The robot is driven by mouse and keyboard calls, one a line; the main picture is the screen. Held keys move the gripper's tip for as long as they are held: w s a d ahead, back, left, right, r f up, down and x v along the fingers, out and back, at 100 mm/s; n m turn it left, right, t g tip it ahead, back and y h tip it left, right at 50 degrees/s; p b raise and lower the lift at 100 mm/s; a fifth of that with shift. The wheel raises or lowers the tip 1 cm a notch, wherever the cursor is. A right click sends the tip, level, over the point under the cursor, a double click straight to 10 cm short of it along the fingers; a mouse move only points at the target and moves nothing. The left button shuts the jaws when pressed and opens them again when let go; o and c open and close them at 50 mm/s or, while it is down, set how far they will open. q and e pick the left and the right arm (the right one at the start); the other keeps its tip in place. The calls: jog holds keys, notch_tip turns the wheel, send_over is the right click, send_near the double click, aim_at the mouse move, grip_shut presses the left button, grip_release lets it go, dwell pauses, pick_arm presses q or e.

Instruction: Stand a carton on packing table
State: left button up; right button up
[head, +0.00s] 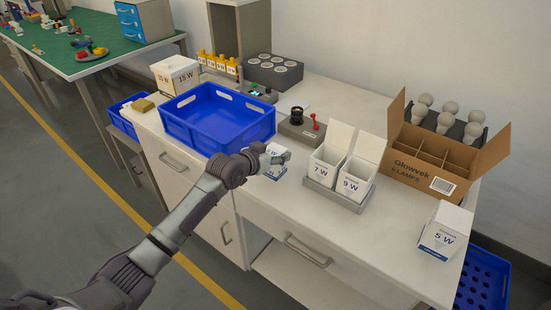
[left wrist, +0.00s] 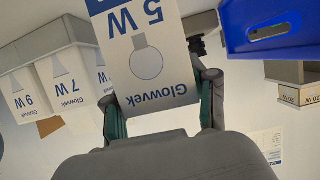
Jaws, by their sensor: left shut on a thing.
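My left gripper (head: 280,156) is shut on a white and blue carton (head: 274,173), above or on the white packing table (head: 310,218); I cannot tell whether the carton touches it. In the left wrist view the carton (left wrist: 150,65) reads 5 W and Glowvek, upside down, between the two fingers. Another white 5 W carton (head: 446,230) stands at the table's right front corner. Open 7 W (head: 326,164) and 9 W (head: 356,178) cartons stand in a grey holder (head: 335,197). My right gripper is out of view.
A blue crate (head: 175,131) stands left of the gripper. A brown divided box (head: 425,169) is at the right, with pale bulbs in a dark rack (head: 455,130) behind it. A grey device with a red lever (head: 302,128) sits behind the gripper. The front table strip is clear.

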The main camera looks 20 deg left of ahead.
pick_arm(q)
jog(key=shift+f, duration=1.2)
jog(key=shift+f, duration=0.1)
jog(key=o, duration=1.2)
jog(key=shift+s, duration=0.2)
jog(key=v, duration=1.2)
jog(key=shift+w, duration=0.2)
